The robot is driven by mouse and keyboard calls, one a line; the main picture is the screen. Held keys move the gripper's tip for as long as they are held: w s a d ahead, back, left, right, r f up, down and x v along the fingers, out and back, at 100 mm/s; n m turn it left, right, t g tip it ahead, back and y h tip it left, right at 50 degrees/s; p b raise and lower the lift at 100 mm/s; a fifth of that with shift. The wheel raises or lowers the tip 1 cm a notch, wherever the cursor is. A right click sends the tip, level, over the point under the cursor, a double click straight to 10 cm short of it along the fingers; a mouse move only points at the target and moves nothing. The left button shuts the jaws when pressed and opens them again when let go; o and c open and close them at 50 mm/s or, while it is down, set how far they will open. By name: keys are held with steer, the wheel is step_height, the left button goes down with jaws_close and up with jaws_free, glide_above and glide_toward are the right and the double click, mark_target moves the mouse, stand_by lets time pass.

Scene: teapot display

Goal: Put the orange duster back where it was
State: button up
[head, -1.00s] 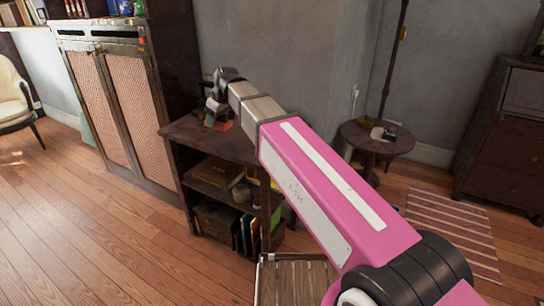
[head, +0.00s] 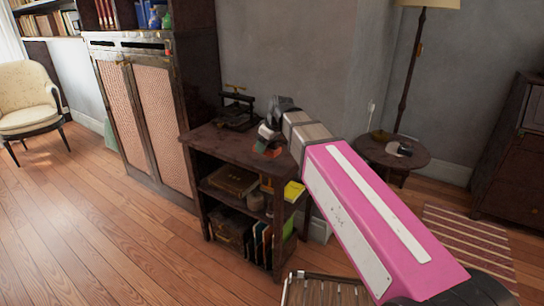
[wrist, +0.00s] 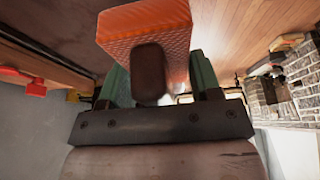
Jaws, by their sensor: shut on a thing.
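The orange duster (wrist: 148,32) fills the upper middle of the wrist view, with a quilted orange body and a dark block-like part (wrist: 149,75) facing me. My gripper (wrist: 156,78) is shut on it, with a green finger on each side. In the head view my gripper (head: 268,138) is small, over the right part of the dark wooden shelf's top (head: 225,146). Only a bit of orange shows beneath it there. I cannot tell whether the duster touches the shelf top.
A black press-like object (head: 236,112) stands at the back of the shelf top. Boxes and books fill the lower shelves. A tall cabinet (head: 150,110) is to the left and a small round table (head: 394,153) to the right. A slatted wooden piece (head: 325,291) is in front.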

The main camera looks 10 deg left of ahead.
mark_target(268, 161)
steer(key=w, duration=0.1)
steer(key=w+d+f, duration=0.1)
steer(key=w+f, duration=0.1)
steer(key=shift+d, duration=0.3)
steer(key=shift+f, duration=2)
steer(key=shift+f, duration=0.1)
steer(key=o, duration=0.9)
steer(key=v, duration=1.2)
steer(key=shift+s+d, duration=0.1)
steer(key=shift+s, duration=0.05)
steer(key=d+f+m+h, duration=0.2)
steer(key=d+f+m, duration=0.5)
steer(key=d+f, duration=1)
steer(key=s+d+f+m, duration=0.2)
steer(key=s+d+f, duration=0.1)
steer(key=d+f, duration=0.1)
steer(key=s+d+f+m+g+h, duration=0.1)
steer(key=s+d+f+m, duration=0.1)
steer(key=d+f, duration=0.3)
steer(key=s+d+f+m+h, duration=0.1)
steer(key=s+d+f+m, duration=0.1)
steer(key=s+d+f, duration=0.2)
steer(key=shift+s+d+f+m+g, duration=0.15)
steer(key=shift+d+f, duration=0.15)
steer(key=shift+d, duration=0.35)
steer(key=shift+s+d+f+m+g, duration=0.15)
steer(key=shift+d+f, duration=0.15)
steer(key=shift+d, duration=0.3)
